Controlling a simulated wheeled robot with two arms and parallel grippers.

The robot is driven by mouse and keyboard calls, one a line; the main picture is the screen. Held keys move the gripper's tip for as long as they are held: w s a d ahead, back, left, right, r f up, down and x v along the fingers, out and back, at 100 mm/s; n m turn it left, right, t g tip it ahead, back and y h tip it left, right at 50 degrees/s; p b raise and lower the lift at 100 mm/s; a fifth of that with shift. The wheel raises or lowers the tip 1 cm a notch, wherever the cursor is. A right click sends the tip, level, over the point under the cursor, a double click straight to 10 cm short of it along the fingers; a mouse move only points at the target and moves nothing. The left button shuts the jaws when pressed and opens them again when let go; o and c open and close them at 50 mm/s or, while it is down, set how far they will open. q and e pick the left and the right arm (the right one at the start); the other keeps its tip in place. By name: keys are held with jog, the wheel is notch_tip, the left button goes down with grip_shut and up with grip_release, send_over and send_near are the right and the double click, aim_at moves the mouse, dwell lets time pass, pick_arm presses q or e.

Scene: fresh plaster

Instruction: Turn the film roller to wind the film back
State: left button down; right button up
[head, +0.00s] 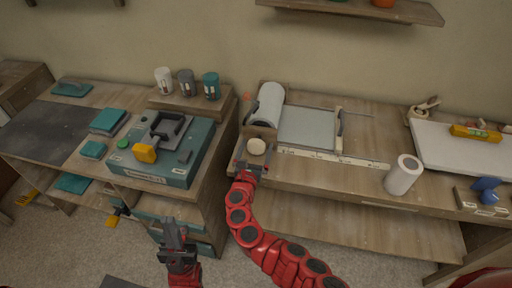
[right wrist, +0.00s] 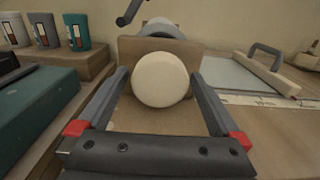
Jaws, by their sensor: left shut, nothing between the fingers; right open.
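The film roller (head: 270,103) is a white roll lying in a wooden holder on the right bench. A round cream knob (head: 257,147) faces me at its near end; the knob also shows large in the right wrist view (right wrist: 160,80), in front of the wooden end plate (right wrist: 128,52). My right gripper (head: 250,162) is open, with one finger on each side of the knob. I see gaps between the fingers and the knob in the right wrist view. My left gripper (head: 173,228) is shut and empty, low in front of the left cabinet.
A grey board (head: 307,128) with a ruler strip lies right of the roller. A white paper roll (head: 403,175) stands further right. Floor in front is clear.

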jog(key=c, duration=1.3)
jog(key=shift+o, duration=0.2)
jog(key=shift+f+m+b, duration=0.15)
jog(key=shift+m+b, duration=0.55)
jog(key=shift+b, duration=0.15)
jog(key=m+b, duration=0.9)
jog(key=b, duration=0.1)
jog(key=shift+w+a+m, duration=0.1)
jog(key=shift+a+m, duration=0.05)
jog(key=shift+m, duration=0.25)
jog(key=m+b, duration=0.9)
jog(key=b, duration=0.2)
jog(key=shift+m, duration=0.3)
jog(key=shift+r+m+b, duration=0.2)
jog(key=shift+m+b, duration=0.6)
jog(key=shift+b, duration=0.1)
jog(key=shift+r+m+b, duration=0.15)
jog(key=shift+m+b, duration=0.65)
jog(key=shift+b, duration=0.05)
